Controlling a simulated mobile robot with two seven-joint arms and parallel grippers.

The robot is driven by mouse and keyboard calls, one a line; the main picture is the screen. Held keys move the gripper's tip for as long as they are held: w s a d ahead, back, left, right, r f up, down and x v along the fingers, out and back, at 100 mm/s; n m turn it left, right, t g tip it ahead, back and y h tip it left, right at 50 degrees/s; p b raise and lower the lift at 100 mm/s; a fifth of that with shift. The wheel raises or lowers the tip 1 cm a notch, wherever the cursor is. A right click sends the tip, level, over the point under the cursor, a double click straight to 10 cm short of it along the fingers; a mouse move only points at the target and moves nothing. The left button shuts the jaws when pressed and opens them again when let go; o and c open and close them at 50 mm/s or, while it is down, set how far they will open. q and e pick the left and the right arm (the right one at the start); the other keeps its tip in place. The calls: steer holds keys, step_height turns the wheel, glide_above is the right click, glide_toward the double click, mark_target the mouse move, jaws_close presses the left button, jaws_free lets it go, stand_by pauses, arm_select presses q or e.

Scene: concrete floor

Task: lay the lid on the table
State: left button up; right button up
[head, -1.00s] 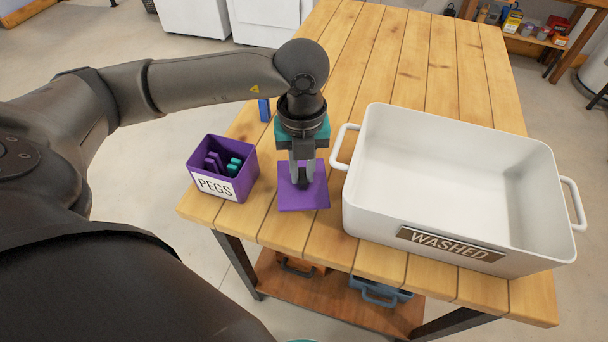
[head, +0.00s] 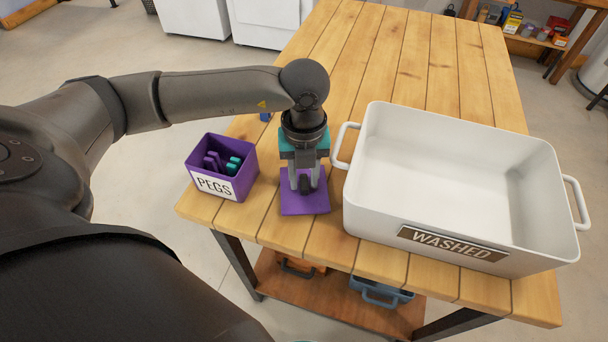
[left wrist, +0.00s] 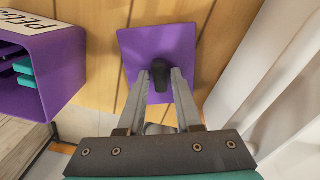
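The lid (head: 291,203) is a flat purple square with a dark knob, lying on the wooden table (head: 268,212) near its front edge. My left gripper (head: 304,187) points down over it, its fingers apart on either side of the knob. In the left wrist view, the knob (left wrist: 160,74) stands between the fingertips, with the purple plate (left wrist: 137,48) beyond it. The fingers and wrist hide part of the lid in the head view. My right gripper is not in view.
A purple pegs box (head: 213,185) holding purple and teal pegs stands left of the lid. A large white tub (head: 360,205) labelled WASHED stands close to its right. A small blue object (head: 265,117) is partly hidden behind my arm. The table's far part is clear.

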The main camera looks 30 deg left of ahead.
mark_target(304, 182)
arm_select(q)
steer(key=shift+o, duration=0.9)
steer(key=shift+r, duration=0.15)
steer(key=shift+r, duration=0.35)
step_height(304, 182, up, 11)
steer(key=p, duration=0.2)
steer(key=shift+r, duration=0.2)
steer(key=shift+f, duration=0.1)
